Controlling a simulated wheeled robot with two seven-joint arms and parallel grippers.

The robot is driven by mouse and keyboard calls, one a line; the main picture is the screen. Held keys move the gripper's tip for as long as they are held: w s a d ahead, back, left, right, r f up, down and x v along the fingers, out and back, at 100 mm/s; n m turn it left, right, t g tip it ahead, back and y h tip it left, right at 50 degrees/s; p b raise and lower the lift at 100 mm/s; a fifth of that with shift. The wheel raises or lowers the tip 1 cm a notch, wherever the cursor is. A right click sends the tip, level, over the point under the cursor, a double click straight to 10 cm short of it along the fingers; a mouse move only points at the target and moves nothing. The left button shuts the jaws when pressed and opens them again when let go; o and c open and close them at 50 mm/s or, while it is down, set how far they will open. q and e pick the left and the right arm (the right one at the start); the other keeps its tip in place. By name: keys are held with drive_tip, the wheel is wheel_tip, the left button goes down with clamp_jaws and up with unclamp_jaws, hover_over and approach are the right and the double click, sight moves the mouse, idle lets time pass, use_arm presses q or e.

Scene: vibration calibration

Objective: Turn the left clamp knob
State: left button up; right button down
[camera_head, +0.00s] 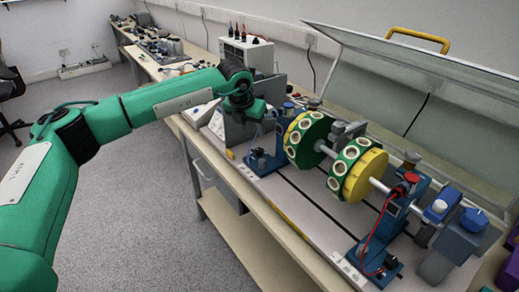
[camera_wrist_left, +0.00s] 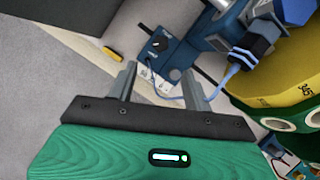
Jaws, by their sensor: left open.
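My left gripper (camera_head: 267,117) is beside the left blue bearing stand (camera_head: 283,140) of the rotor rig. In the left wrist view its two grey fingers (camera_wrist_left: 158,82) are apart, with nothing between them. A small blue knob (camera_head: 289,106) shows at the top of the left stand, close to the gripper; I cannot tell whether it is the clamp knob. Past the fingertips, the wrist view shows a blue base plate with a small black knob (camera_wrist_left: 155,43) and a blue cable (camera_wrist_left: 222,80). No finger visibly touches a knob. My right gripper is not in view.
Yellow-and-green rotor discs (camera_head: 357,172) sit on a shaft right of the gripper. The right stand carries a red knob (camera_head: 411,177) and red cable. A raised clear cover (camera_head: 430,90) stands behind.

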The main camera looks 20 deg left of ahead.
sight(259, 150)
use_arm(q)
drive_tip(key=p+x, duration=0.1)
drive_tip(key=x, duration=1)
drive_tip(key=shift+d+f, duration=0.1)
drive_tip(key=shift+f, duration=0.2)
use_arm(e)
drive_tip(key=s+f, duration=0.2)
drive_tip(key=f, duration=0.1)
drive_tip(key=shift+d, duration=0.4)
use_arm(q)
drive_tip(key=shift+c, duration=0.4)
drive_tip(key=c, duration=0.9)
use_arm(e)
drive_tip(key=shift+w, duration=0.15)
